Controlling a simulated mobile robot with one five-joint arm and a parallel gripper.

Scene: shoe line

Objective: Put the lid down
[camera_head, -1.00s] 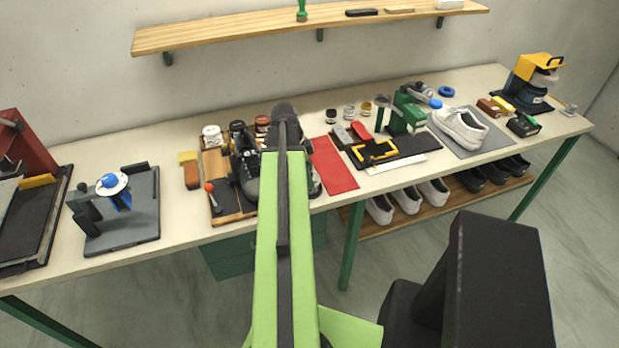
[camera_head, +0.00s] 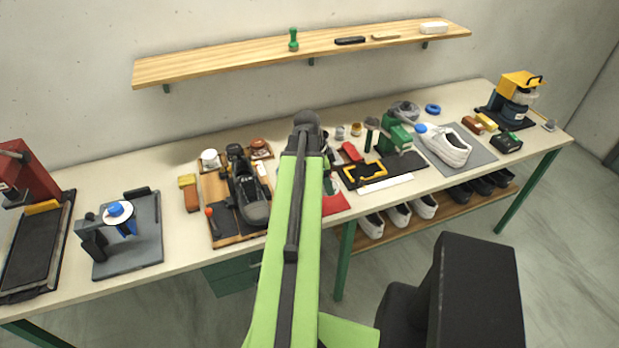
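My arm covers the middle of the view, and its dark wrist (camera_head: 306,124) is above the bench. My gripper is mostly hidden behind the arm, so I cannot tell whether it is open or holds a lid. A white-topped jar (camera_head: 210,159) and a brown-topped jar (camera_head: 258,144) stand at the back of the wooden tray (camera_head: 207,190). No loose lid can be made out clearly.
A red mat (camera_head: 335,205) is partly behind my arm. A green tool (camera_head: 396,135) and a white shoe (camera_head: 443,146) are to the right. A wooden shelf (camera_head: 220,65) hangs above.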

